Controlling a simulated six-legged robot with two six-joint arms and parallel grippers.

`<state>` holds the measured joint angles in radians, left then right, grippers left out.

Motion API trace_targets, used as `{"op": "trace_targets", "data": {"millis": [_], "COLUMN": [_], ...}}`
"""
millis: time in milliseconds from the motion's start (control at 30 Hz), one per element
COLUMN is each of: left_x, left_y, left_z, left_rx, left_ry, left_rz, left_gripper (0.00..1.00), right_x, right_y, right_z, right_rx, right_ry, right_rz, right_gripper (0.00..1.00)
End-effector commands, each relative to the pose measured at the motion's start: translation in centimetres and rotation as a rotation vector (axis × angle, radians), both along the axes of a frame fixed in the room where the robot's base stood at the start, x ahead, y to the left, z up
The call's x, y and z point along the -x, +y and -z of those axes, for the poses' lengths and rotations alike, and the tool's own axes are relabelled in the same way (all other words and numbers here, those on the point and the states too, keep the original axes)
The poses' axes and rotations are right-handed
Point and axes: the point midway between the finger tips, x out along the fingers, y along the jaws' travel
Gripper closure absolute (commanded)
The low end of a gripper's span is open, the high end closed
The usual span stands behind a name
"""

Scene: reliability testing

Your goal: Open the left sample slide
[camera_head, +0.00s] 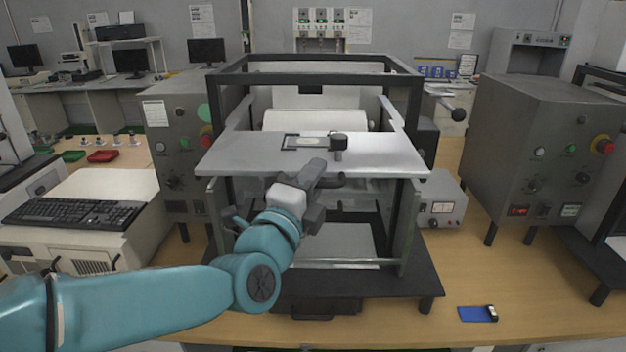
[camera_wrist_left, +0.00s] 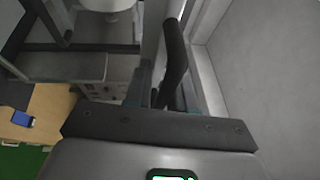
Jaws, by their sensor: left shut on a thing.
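The sample slide appears to be a flat silver plate (camera_head: 245,155) in a dark-framed test machine in the middle of the bench. It sticks out at the front of the frame. A small dark holder (camera_head: 338,144) and a framed sample (camera_head: 303,142) are on top of it. My left gripper (camera_head: 318,183) is at the plate's front edge, shut on a dark handle (camera_head: 335,180). In the left wrist view the curved dark handle (camera_wrist_left: 174,60) stands at the gripper. The gripper partly hides the handle in the head view. My right gripper is not in view.
A grey control box (camera_head: 180,140) stands left of the machine and another (camera_head: 545,145) stands right. A keyboard (camera_head: 75,213) is at the left. A blue object (camera_head: 475,314) lies on the bench at the front right, where the wood is mostly clear.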

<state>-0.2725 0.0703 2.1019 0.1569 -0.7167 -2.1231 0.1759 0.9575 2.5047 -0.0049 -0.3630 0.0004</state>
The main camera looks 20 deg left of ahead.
Motion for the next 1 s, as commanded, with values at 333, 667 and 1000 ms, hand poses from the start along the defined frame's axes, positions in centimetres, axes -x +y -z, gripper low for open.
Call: {"op": "trace_targets", "data": {"millis": [333, 667, 1000], "left_x": [0.2, 0.5, 7.0], "left_y": [0.1, 0.0, 0.8], "left_z": [-0.8, -0.5, 0.8], "left_rx": [0.000, 0.001, 0.001], "left_ry": [-0.019, -0.013, -0.015], "left_rz": [-0.004, -0.003, -0.002], "left_gripper": [0.62, 0.62, 0.62], "right_x": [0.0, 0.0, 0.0], "right_y": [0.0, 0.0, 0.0], "right_z": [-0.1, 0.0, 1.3], "right_rx": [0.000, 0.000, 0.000], "right_ry": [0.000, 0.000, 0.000], "right_rz": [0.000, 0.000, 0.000], "right_gripper": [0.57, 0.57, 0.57]}}
